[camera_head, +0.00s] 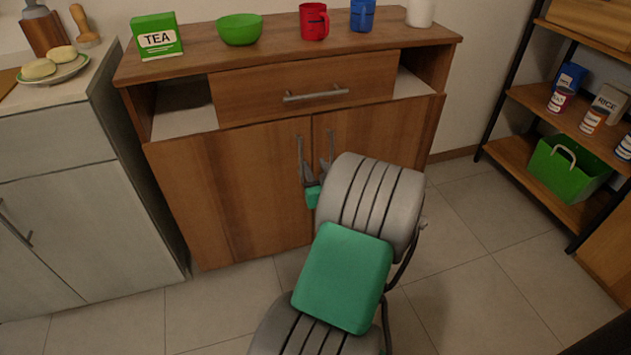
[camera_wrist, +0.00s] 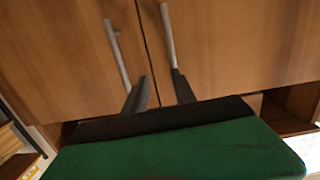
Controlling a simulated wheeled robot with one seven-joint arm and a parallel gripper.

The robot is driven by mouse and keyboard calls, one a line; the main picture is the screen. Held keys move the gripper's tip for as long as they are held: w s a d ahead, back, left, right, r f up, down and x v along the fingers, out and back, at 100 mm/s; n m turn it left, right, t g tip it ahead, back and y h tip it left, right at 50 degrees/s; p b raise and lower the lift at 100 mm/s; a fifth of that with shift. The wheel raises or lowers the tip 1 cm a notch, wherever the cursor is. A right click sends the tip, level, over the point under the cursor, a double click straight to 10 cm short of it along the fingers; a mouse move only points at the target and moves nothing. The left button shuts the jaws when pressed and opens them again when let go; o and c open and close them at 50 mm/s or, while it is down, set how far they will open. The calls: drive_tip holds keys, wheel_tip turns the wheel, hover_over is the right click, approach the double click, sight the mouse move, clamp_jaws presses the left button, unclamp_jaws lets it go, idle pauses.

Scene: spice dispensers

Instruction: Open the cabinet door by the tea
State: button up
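The green tea box (camera_head: 157,37) stands on the left end of the wooden cabinet's top (camera_head: 275,50). Below it is the closed left door (camera_head: 225,190), with a vertical bar handle (camera_head: 300,150) near the middle seam. The right door (camera_head: 375,130) is also closed, its handle (camera_head: 330,143) beside the seam. My gripper (camera_head: 314,170) is at the handles, its dark fingers apart. In the wrist view, which looks upside down, the fingers (camera_wrist: 160,80) overlap the ends of the tea-side handle (camera_wrist: 168,32) and the other handle (camera_wrist: 115,50). I cannot tell whether they touch.
A drawer (camera_head: 305,88) with a bar handle is above the doors. A bowl (camera_head: 240,29) and mugs stand on top. A grey counter (camera_head: 60,150) adjoins on the left. A shelf rack (camera_head: 545,110) stands at the right. Tiled floor (camera_head: 220,300) before the left door is clear.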

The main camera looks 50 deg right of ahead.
sight(332, 157)
drive_tip(key=s+d+f+m+g+h, duration=0.1)
drive_tip(key=s+d+f+m+h, duration=0.1)
drive_tip(key=s+d+f+h, duration=0.15)
drive_tip(key=shift+y, duration=0.45)
drive_tip(key=x, duration=0.5)
drive_tip(key=r+x, duration=0.1)
drive_tip(key=x, duration=0.1)
drive_tip(key=shift+w+d+r, duration=0.1)
drive_tip(key=shift+d, duration=0.35)
clamp_jaws()
